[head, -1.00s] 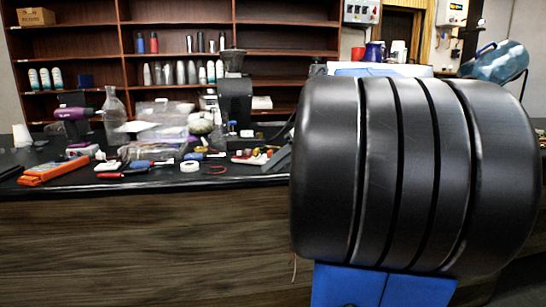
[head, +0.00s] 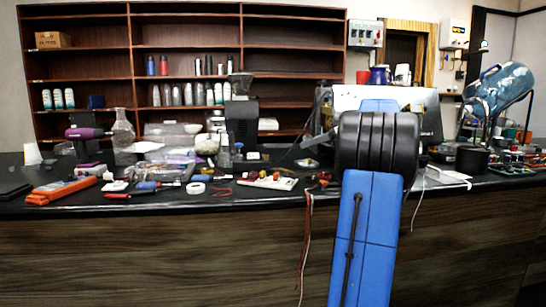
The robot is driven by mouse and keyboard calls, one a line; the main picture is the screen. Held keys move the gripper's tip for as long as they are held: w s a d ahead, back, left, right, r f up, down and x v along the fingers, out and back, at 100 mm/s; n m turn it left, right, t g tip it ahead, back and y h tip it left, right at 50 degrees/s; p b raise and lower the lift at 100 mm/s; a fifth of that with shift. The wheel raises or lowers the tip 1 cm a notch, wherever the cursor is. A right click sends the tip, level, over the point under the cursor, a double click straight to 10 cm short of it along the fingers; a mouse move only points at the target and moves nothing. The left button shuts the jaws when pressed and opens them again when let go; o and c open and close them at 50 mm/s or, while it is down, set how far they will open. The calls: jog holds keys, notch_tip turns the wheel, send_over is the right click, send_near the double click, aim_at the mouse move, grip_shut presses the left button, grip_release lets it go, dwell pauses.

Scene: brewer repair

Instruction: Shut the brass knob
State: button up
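I cannot make out the brass knob in the head view; it may be hidden behind my arm or too small to see. A pale metal-and-white machine (head: 428,112), possibly the brewer, stands on the counter behind my arm, which covers much of its front. My gripper does not show; my blue arm link and black joint stand in front of where it may be.
The dark counter (head: 270,200) runs across the view. Tools, an orange case (head: 60,190), a glass flask (head: 123,130) and a black grinder (head: 241,120) crowd its left. A blue water jug (head: 500,88) tilts at the right. Loose wires (head: 305,235) hang over the front edge.

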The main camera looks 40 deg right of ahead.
aim_at(266, 157)
jog(key=x, duration=1.7)
jog(key=shift+f, duration=0.2)
jog(key=shift+c, duration=0.3)
grip_shut()
